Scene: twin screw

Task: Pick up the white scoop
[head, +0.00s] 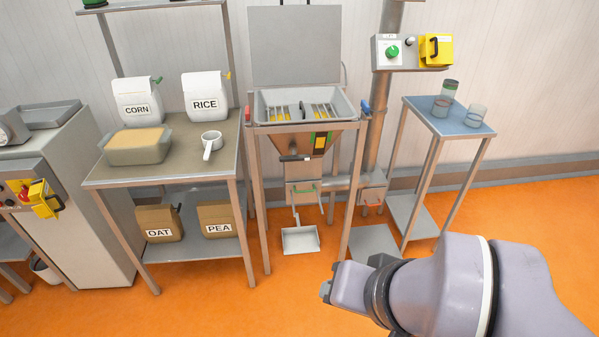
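The white scoop (211,141) is a small round cup with a short handle pointing toward the front. It lies on the left work table (165,178), right of a grey tub (138,153) filled with tan material and in front of the RICE bag. My arm comes in from the lower right. Its end (327,291) is low over the orange floor, well to the right of the scoop and nearer to me. The fingers are too small and turned away to show whether they are open or shut.
CORN (137,106) and RICE (206,105) bags stand behind the scoop; OAT (159,224) and PEA (217,220) bags sit on the shelf below. A hopper machine (305,108) stands right of the table. A blue-topped stand (449,120) holds clear cups. The front floor is open.

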